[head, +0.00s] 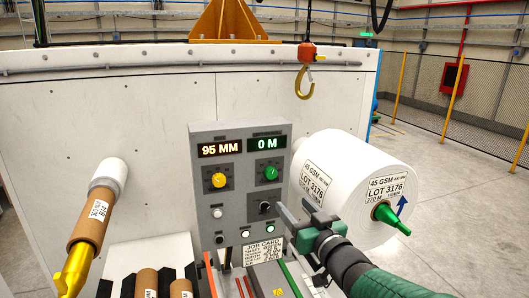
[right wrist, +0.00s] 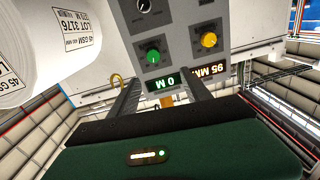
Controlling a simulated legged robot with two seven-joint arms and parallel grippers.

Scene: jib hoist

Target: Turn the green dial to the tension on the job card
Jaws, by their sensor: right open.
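In the right wrist view the panel is upside down, and the green dial (right wrist: 153,54) shows between the open, empty fingers (right wrist: 163,82). My left gripper is out of view.
A black selector knob (head: 265,208) is below the green dial, close to my right fingers. A large white roll (head: 352,187) with a green shaft end (head: 390,219) stands right of the panel. A hook (head: 304,82) hangs above. Cardboard cores (head: 147,283) lie at lower left.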

